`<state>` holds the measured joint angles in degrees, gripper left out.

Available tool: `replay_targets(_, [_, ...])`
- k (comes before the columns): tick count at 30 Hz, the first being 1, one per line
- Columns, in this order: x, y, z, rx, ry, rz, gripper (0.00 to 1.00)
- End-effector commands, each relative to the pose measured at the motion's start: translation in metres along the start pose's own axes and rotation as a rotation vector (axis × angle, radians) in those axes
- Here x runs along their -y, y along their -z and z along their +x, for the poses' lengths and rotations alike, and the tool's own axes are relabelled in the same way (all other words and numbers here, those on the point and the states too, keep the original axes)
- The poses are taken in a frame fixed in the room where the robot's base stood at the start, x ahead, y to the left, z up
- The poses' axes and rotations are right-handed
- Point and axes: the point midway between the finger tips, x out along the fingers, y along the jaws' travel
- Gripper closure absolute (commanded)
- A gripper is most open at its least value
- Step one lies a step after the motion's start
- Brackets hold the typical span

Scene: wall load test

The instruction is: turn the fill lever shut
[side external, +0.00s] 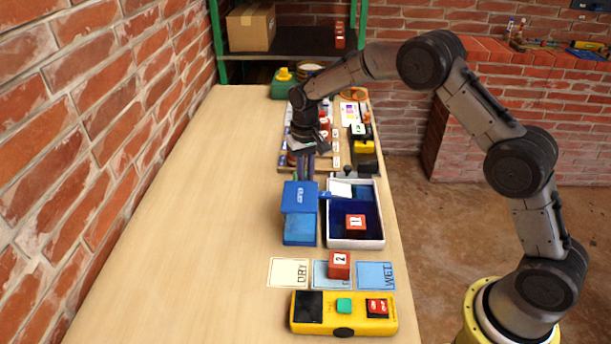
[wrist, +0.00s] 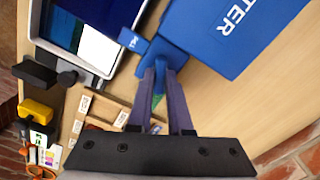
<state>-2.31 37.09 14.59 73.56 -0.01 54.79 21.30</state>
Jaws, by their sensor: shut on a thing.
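The blue water tank (side external: 299,228) stands on the bench, and its lettered top shows in the wrist view (wrist: 215,35). A blue fill tag (wrist: 131,41) sticks out from its side toward a white-rimmed tub (side external: 380,222) with a dark blue inside. My gripper (side external: 306,178) is at the tank's far end. In the wrist view my gripper (wrist: 161,72) has its fingers close together on the blue fill lever (wrist: 160,50), whose end is largely hidden between them. A red block (side external: 355,226) marked 11 sits in the tub.
A red block (side external: 339,264) marked 2 stands on the middle card, between a DRY card (side external: 287,272) and a WET card (side external: 376,275). A yellow tester (side external: 321,328) lies in front. A cluttered wooden tray is behind my gripper. The bench's left side is clear, beside a brick wall (side external: 80,150).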

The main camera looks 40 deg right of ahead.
Motion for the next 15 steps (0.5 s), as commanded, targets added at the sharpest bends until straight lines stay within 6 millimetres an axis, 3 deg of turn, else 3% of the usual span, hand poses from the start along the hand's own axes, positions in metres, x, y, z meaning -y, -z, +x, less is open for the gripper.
replay_targets(15, [0.0002,0.0003,-0.0017,-0.001,0.001,0.377,1.0])
